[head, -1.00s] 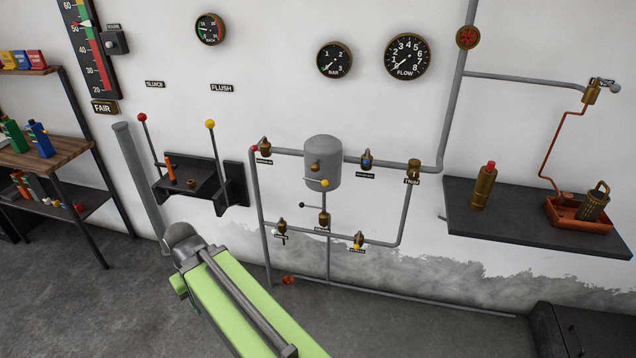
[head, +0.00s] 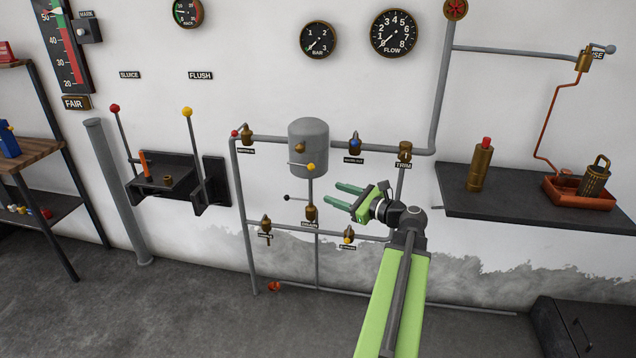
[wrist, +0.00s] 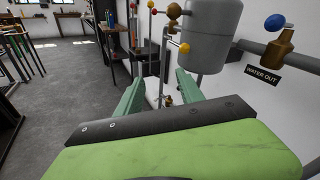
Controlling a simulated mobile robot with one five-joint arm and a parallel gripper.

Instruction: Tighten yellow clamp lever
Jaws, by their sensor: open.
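A short lever with a yellow ball end (head: 310,167) sticks out from the front of the grey tank (head: 309,137), below a brass fitting (head: 300,147). I take it for the clamp lever. The yellow ball also shows in the wrist view (wrist: 184,47), just above my right fingertip. My gripper (head: 333,194) is open and empty, with its green fingers pointing left, below and to the right of the yellow ball in the head view. It appears apart from the lever. In the wrist view my gripper (wrist: 159,76) has a clear gap between its fingers.
Pipes and brass valves surround the tank, including the blue-handled water out valve (head: 354,143). A black-knobbed rod (head: 287,197) sits below the tank. A yellow-knobbed flush lever (head: 187,111) stands left; a dark shelf (head: 450,203) is on the right.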

